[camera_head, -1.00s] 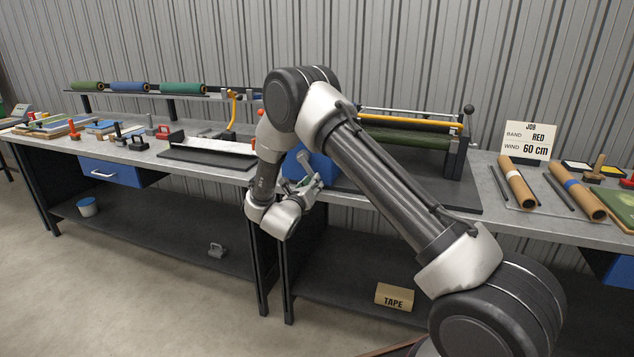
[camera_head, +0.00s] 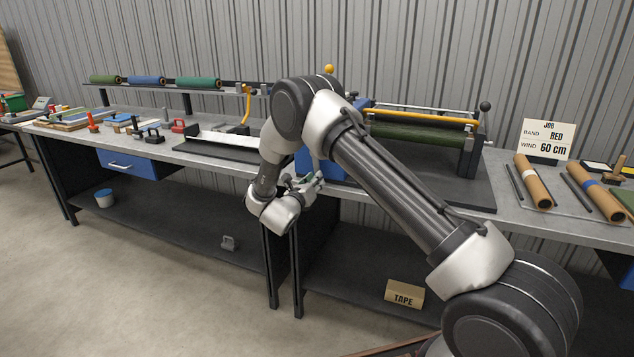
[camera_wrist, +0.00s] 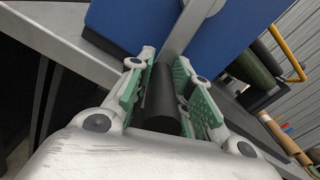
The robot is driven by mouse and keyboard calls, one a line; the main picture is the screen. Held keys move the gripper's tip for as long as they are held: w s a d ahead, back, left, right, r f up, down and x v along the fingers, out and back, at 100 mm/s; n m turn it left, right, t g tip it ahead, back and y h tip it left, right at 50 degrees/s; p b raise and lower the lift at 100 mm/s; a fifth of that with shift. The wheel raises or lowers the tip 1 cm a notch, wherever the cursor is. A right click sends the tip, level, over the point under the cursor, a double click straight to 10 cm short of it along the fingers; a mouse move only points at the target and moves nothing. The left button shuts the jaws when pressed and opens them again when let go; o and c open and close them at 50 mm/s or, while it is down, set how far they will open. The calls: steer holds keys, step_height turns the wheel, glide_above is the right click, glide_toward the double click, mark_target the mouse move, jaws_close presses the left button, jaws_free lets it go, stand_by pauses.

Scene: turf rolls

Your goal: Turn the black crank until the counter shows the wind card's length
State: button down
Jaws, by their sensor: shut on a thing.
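My gripper (camera_wrist: 163,100) is shut on the black crank handle (camera_wrist: 159,97) in the wrist view, with a green pad on each side of it. A grey crank arm (camera_wrist: 187,25) runs from the handle up across the blue housing (camera_wrist: 125,22). In the head view my gripper (camera_head: 305,186) is in front of the blue housing (camera_head: 325,168), and my arm hides the crank and part of the winder. The job card (camera_head: 547,139) reads band RED, wind 60 cm. The counter's reading does not show in either view.
A green turf roll (camera_head: 415,133) lies in the winder under a yellow bar (camera_head: 420,118). Cardboard tubes (camera_head: 533,182) lie on the bench to the right. A white-faced tray (camera_head: 222,140) and stamps stand to the left. A TAPE box (camera_head: 404,294) sits on the lower shelf.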

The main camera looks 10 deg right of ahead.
steer(key=shift+w+a, duration=0.55)
steer(key=shift+a, duration=0.05)
steer(key=c, duration=1.3)
jaws_free()
steer(key=shift+o, duration=0.2)
steer(key=shift+d, duration=0.15)
steer(key=v, duration=1.2)
steer(key=shift+d, duration=0.15)
steer(key=shift+s, duration=0.1)
